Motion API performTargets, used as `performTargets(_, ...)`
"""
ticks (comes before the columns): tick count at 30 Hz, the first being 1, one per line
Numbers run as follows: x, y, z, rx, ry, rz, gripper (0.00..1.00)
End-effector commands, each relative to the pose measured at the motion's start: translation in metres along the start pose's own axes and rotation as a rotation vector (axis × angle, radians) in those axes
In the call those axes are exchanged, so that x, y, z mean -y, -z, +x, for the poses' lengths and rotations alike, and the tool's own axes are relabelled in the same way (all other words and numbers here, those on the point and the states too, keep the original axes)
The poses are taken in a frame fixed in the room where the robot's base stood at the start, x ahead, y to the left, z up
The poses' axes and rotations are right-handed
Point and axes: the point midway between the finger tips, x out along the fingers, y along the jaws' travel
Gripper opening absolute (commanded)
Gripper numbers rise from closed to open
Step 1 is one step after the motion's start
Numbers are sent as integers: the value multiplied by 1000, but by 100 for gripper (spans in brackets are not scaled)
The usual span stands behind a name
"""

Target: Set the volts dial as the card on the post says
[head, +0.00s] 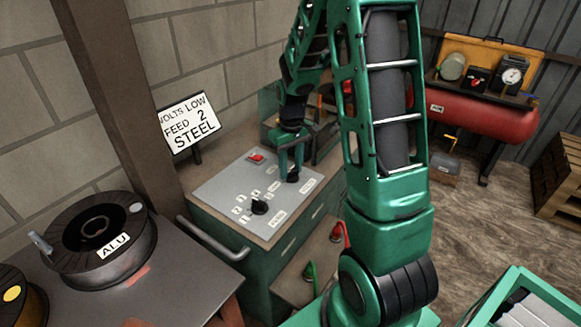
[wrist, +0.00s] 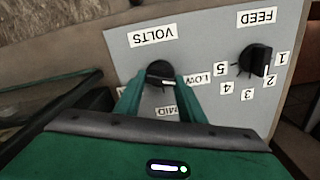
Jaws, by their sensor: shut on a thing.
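The card (head: 189,122) on the post reads "VOLTS LOW, FEED 2, STEEL". The volts dial (wrist: 158,70) is a black knob on the grey panel (wrist: 205,50). My gripper (wrist: 160,82) is shut on the volts dial, one finger on each side. In the head view my gripper (head: 291,170) reaches down onto the panel's far right part. The feed dial (wrist: 256,61) has its white mark by 2.
A red switch (head: 256,158) sits on the panel behind the feed dial. A handle rail (head: 212,240) runs along the cabinet's left side. A spool marked ALU (head: 100,222) lies on the left table. A red tank (head: 475,115) stands at the back right.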

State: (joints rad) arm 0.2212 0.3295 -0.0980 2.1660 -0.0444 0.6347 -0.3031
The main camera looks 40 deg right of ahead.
Motion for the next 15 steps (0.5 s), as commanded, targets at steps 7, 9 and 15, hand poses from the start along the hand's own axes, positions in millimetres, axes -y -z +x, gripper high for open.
performTargets(7, 1, 2, -1, -6, 0, -3, 55)
performTargets(9, 1, 2, -1, -5, 0, -2, 55)
performTargets(15, 0, 1, -5, -3, 0, -1, 55)
